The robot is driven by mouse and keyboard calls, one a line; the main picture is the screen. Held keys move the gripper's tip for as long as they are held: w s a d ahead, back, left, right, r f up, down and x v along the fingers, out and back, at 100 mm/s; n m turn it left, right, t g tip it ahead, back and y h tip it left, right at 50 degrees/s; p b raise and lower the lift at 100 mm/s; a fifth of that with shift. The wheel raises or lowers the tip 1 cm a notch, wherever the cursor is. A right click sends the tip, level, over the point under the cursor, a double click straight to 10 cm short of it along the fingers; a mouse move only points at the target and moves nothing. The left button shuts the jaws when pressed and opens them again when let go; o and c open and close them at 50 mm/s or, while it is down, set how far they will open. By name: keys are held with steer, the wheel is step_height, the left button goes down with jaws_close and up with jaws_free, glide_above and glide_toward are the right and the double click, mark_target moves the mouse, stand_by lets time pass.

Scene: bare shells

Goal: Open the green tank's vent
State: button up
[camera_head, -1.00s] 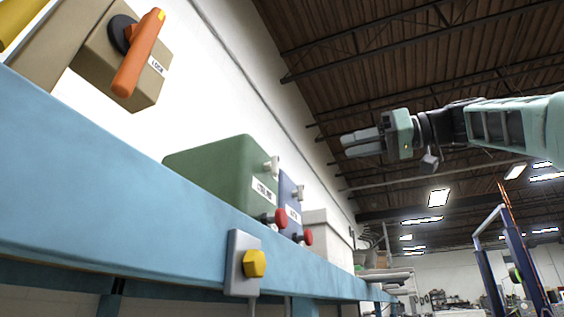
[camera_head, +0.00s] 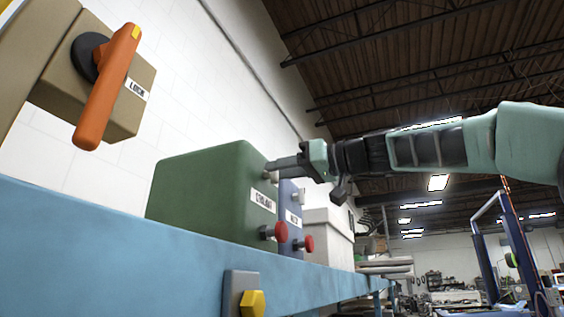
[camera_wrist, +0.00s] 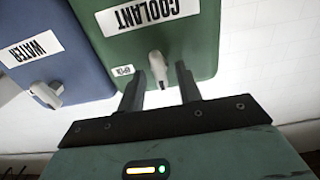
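The green tank (camera_head: 205,190), labelled COOLANT, stands on the blue bench (camera_head: 100,235); it also shows upside down in the wrist view (camera_wrist: 200,50). Its vent, a small pale grey lever (camera_wrist: 157,68), sticks out of the front face beside a small label (camera_wrist: 123,71). My gripper (camera_head: 273,167) is at the upper front of this tank. In the wrist view my gripper (camera_wrist: 159,72) is open, with one finger on either side of the vent lever. I cannot tell whether either finger touches it. In the head view the fingers largely hide the vent.
A blue tank (camera_wrist: 50,55), labelled WATER, stands close beside with its own pale lever (camera_wrist: 45,94). Red knobs (camera_head: 280,232) (camera_head: 309,243) project below. A tan box with an orange handle (camera_head: 107,85) is at left. A yellow button (camera_head: 252,303) is on the bench front.

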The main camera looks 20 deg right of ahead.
steer(key=shift+w+a, duration=0.1)
steer(key=shift+a, duration=0.05)
jaws_close()
steer(key=shift+m, duration=0.3)
steer(key=m, duration=0.5)
steer(key=m+b, duration=0.1)
steer(key=m, duration=1.1)
steer(key=shift+w+d+f, duration=0.2)
steer(key=shift+d, duration=0.05)
steer(key=shift+m, duration=0.3)
